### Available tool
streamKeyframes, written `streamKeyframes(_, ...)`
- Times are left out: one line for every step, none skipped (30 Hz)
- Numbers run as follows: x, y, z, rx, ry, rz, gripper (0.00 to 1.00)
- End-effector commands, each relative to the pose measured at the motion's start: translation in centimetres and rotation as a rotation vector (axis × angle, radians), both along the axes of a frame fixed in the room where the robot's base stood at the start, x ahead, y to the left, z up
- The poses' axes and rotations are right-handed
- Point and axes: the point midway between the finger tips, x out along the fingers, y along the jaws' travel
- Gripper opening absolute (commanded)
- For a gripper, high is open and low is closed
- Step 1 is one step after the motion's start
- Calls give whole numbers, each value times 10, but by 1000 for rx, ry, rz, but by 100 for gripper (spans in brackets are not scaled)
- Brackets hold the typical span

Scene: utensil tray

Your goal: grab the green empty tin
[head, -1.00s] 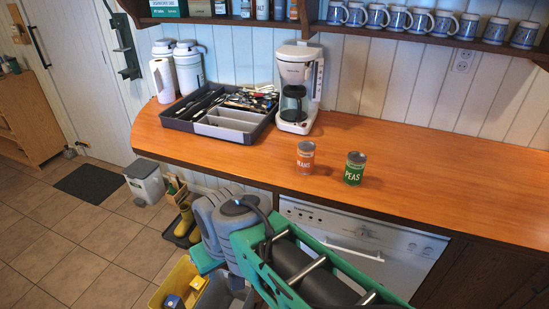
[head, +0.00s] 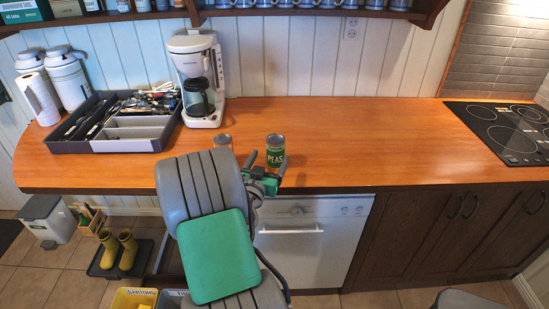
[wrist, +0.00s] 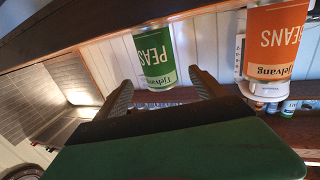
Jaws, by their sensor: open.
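The green tin labelled PEAS (head: 275,152) stands upright on the wooden counter near its front edge. In the wrist view the green tin (wrist: 155,52) appears upside down, just beyond the gap between my fingertips. My gripper (head: 267,166) is at the counter's front edge, on the near side of the tin. It is open, and its two fingers (wrist: 161,78) spread on either side of the tin's line with nothing held. Whether the tin is empty cannot be seen.
An orange BEANS tin (wrist: 275,38) stands close by, left of the green one in the head view and mostly hidden by my arm. A coffee maker (head: 200,80) and a utensil tray (head: 70,147) are further left. A cooktop (head: 500,130) is right, with clear counter between.

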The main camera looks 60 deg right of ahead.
Motion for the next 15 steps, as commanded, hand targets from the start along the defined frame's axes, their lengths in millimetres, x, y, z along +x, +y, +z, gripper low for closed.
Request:
streamKeyframes(0,-7,3,-4,0,-2,80)
streamKeyframes(0,-11,4,-5,-1,-3,80)
streamKeyframes(1,-16,4,-3,-1,-3,80)
streamKeyframes(1,-20,4,-4,-1,-3,80)
streamKeyframes(2,-24,4,-3,-1,-3,80)
streamKeyframes(3,-29,4,-3,-1,-2,80)
streamKeyframes(4,-33,5,-3,-1,-3,80)
streamKeyframes(4,-37,4,-2,1,-4,80)
streamKeyframes(5,-44,5,-2,-1,-3,80)
streamKeyframes(6,-48,5,-2,0,-3,80)
streamKeyframes(6,-53,5,-2,1,-4,80)
streamKeyframes(8,-60,4,-1,-1,-4,80)
streamKeyframes(9,-64,4,-2,-1,-3,80)
streamKeyframes(10,-68,3,-2,0,-3,80)
streamKeyframes(10,-71,2,-3,-1,-2,80)
